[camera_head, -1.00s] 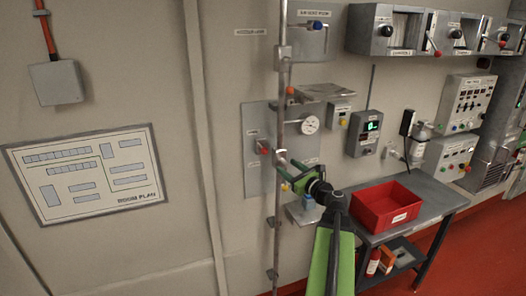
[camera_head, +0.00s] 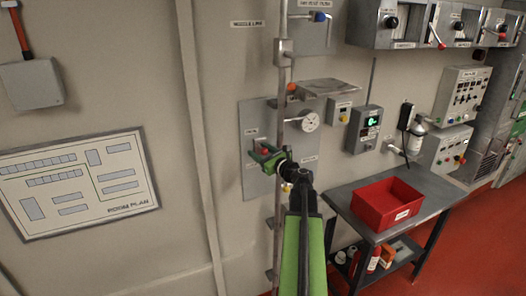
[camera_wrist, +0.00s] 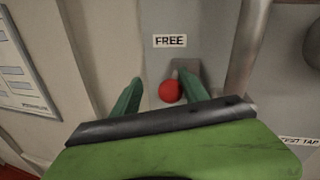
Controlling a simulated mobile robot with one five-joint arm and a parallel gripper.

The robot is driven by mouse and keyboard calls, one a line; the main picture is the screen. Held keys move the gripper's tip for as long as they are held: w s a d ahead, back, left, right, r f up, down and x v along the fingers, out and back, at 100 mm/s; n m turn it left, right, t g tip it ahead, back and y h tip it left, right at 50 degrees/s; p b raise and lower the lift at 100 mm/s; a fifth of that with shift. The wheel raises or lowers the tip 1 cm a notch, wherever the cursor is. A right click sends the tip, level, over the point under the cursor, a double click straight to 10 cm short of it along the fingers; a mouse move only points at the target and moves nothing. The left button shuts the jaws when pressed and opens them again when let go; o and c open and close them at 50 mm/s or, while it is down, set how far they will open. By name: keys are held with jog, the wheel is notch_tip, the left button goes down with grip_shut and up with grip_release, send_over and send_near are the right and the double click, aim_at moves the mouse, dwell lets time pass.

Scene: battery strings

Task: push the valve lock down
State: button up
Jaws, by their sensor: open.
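The valve lock shows as a red knob (camera_wrist: 170,91) on a grey wall panel in the wrist view, under a label reading FREE (camera_wrist: 170,41). It also shows as a small red tip (camera_head: 265,151) in the head view, partly hidden by my gripper. My gripper (camera_head: 262,157) is open, with its green fingers pointing at the panel. In the wrist view the fingers (camera_wrist: 160,98) stand on either side of the red knob. I cannot tell whether they touch it.
A vertical pipe (camera_head: 281,95) runs just right of the knob. A round gauge (camera_head: 309,122) sits to its right. A red bin (camera_head: 385,203) stands on a grey table (camera_head: 345,205) at the right. A room plan (camera_head: 75,183) hangs on the left wall.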

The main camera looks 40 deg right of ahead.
jog(key=shift+s+d, duration=0.45)
jog(key=shift+d, duration=0.05)
jog(key=c, duration=0.7)
grip_shut()
jog(key=shift+f, duration=0.1)
